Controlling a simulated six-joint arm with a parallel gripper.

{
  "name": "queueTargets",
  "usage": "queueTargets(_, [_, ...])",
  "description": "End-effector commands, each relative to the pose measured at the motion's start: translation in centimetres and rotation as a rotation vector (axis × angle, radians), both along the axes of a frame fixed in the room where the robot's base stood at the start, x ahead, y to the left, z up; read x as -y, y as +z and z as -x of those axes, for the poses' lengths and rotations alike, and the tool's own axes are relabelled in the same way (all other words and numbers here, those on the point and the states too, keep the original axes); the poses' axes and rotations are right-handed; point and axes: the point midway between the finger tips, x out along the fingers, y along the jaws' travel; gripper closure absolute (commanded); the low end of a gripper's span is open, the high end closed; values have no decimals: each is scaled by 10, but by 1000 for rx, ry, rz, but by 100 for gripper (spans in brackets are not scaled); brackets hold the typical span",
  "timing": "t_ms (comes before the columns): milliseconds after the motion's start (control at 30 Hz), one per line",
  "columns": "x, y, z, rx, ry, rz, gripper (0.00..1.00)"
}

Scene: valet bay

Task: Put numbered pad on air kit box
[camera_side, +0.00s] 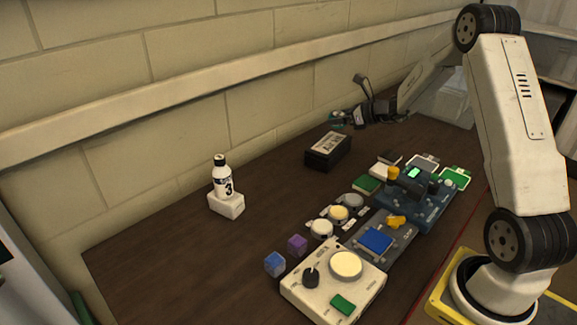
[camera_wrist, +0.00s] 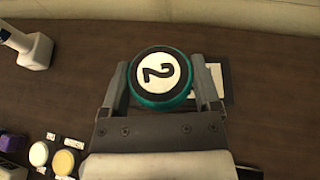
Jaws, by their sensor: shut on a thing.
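The numbered pad (camera_wrist: 162,76) is a round teal disc with a dark top and a white circle marked 2. My gripper (camera_wrist: 163,84) is shut on it, one finger on each side. In the side view the pad (camera_side: 337,117) shows small and teal at the tip of my gripper (camera_side: 343,117). The air kit box (camera_side: 320,160) is a black box with a pale label on top, standing on the table below the pad in the picture. In the wrist view the box (camera_wrist: 227,74) is partly hidden behind the pad and right finger; the exact gap is unclear.
A white bottle marked 3 (camera_side: 222,182) stands on a white block (camera_side: 226,205) at the left. Control panels with buttons (camera_side: 333,285) fill the front right. Purple (camera_side: 297,244) and blue (camera_side: 275,263) cubes lie near them. The table between bottle and box is clear.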

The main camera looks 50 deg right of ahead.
Motion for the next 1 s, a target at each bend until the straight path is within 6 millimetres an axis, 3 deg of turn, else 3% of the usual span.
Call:
queueTargets(400, [12, -37, -28, 0, 0, 1, 76])
queueTargets(767, [14, -42, -32, 0, 0, 1, 76])
queueTargets(1000, [15, -65, -35, -1, 0, -2, 76])
